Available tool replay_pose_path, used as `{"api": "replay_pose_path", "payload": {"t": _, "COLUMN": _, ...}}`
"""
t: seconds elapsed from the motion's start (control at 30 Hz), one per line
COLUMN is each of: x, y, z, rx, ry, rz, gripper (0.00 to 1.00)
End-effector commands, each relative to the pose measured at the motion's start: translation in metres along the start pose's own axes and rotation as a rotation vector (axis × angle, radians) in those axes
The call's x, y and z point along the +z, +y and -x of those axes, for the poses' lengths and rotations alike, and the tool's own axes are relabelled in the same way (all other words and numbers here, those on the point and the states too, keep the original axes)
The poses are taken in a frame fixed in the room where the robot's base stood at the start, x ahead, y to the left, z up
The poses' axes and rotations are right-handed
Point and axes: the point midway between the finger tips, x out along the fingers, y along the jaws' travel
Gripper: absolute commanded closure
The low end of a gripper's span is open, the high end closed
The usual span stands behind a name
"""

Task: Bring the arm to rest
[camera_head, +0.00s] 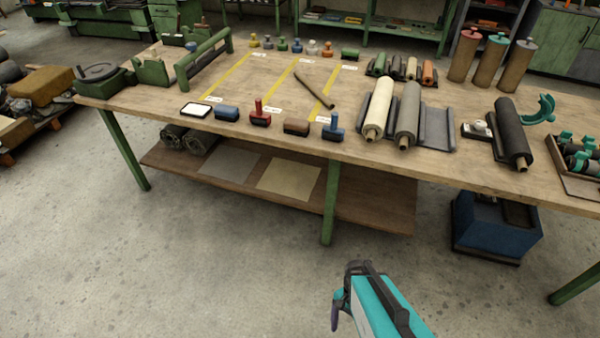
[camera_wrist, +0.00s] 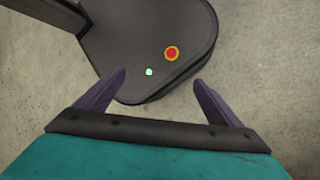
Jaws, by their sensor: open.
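My gripper (camera_wrist: 160,95) shows in the wrist view with its two dark purple fingers spread wide and nothing between them. It points down over the dark base of my own body, which carries a red button and a small green light, above the concrete floor. In the head view my teal gripper (camera_head: 343,315) is at the bottom, right of the middle, in front of the workbench (camera_head: 240,125) and apart from it. One finger shows there; the other is hidden.
The workbench holds several stamps, a cream roll (camera_head: 379,108), a grey roll (camera_head: 408,112) and a black roll (camera_head: 511,132). A blue bin (camera_head: 497,232) stands on the floor under its right part. The lower shelf (camera_head: 345,192) holds sheets and rolls. The floor in front is clear.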

Motion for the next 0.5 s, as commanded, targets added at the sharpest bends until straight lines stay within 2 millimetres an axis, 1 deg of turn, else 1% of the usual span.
{"api": "replay_pose_path", "payload": {"t": 0.03, "x": 0.003, "y": 0.006, "z": -0.002, "rx": 0.006, "ry": 0.003, "rz": 0.055, "gripper": 0.12}}
{"api": "replay_pose_path", "payload": {"t": 0.2, "x": 0.006, "y": 0.016, "z": -0.003, "rx": 0.016, "ry": 0.018, "rz": 0.263, "gripper": 0.12}}
{"api": "replay_pose_path", "payload": {"t": 0.5, "x": 0.002, "y": 0.020, "z": 0.000, "rx": 0.028, "ry": 0.047, "rz": 0.625, "gripper": 0.12}}
